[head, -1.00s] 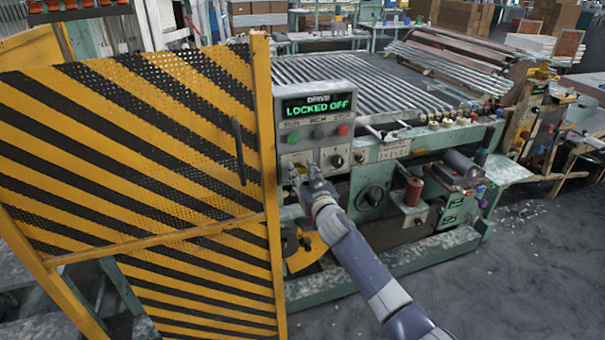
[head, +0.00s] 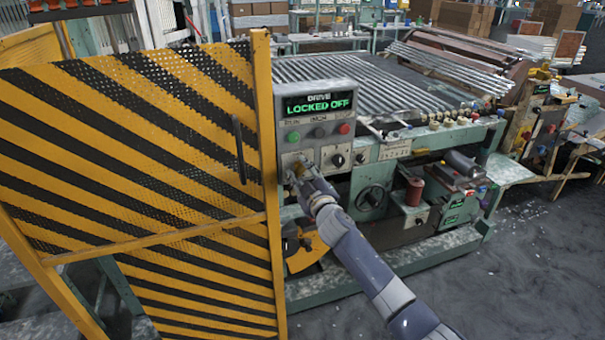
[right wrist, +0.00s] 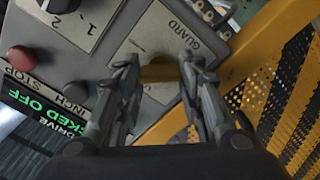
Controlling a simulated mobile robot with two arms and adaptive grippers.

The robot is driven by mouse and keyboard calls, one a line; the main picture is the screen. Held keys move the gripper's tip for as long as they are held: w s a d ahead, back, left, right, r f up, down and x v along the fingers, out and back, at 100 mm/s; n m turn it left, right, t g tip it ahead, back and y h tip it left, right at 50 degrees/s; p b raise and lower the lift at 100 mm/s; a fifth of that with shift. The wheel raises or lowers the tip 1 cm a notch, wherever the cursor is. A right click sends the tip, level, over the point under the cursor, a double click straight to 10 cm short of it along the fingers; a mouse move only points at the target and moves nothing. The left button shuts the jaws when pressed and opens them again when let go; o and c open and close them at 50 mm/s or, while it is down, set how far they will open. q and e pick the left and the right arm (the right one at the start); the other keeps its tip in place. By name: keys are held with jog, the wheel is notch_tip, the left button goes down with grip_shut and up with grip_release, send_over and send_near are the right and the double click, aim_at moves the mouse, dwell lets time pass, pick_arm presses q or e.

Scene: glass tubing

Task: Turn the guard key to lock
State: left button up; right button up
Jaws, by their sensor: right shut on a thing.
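The guard key (right wrist: 158,73) is a brass-coloured piece between my fingertips in the right wrist view, at a plate marked GUARD (right wrist: 183,30). My right gripper (right wrist: 160,66) is shut on it. In the head view my right gripper (head: 298,172) is at the lower left of the grey control panel (head: 348,90) and hides the key there. The display (head: 318,105) reads DRIVE LOCKED OFF in green. The key's exact angle is hard to tell. My left gripper is not in view.
A yellow-and-black striped guard door (head: 130,150) stands close to the left of my right gripper. Green (head: 293,137) and red (head: 344,128) buttons and a black selector knob (head: 337,160) are on the panel. Glass tubes (head: 350,85) lie behind it.

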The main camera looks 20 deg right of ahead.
jog(key=n, duration=0.4)
jog(key=shift+f+n, duration=0.15)
jog(key=shift+n, duration=0.15)
jog(key=shift+a+n, duration=0.1)
jog(key=shift+n, duration=2.2)
jog(key=shift+f, duration=0.1)
jog(key=o, duration=1.1)
jog(key=shift+c, duration=0.2)
jog(key=s, duration=1.2)
jog(key=shift+d, duration=0.25)
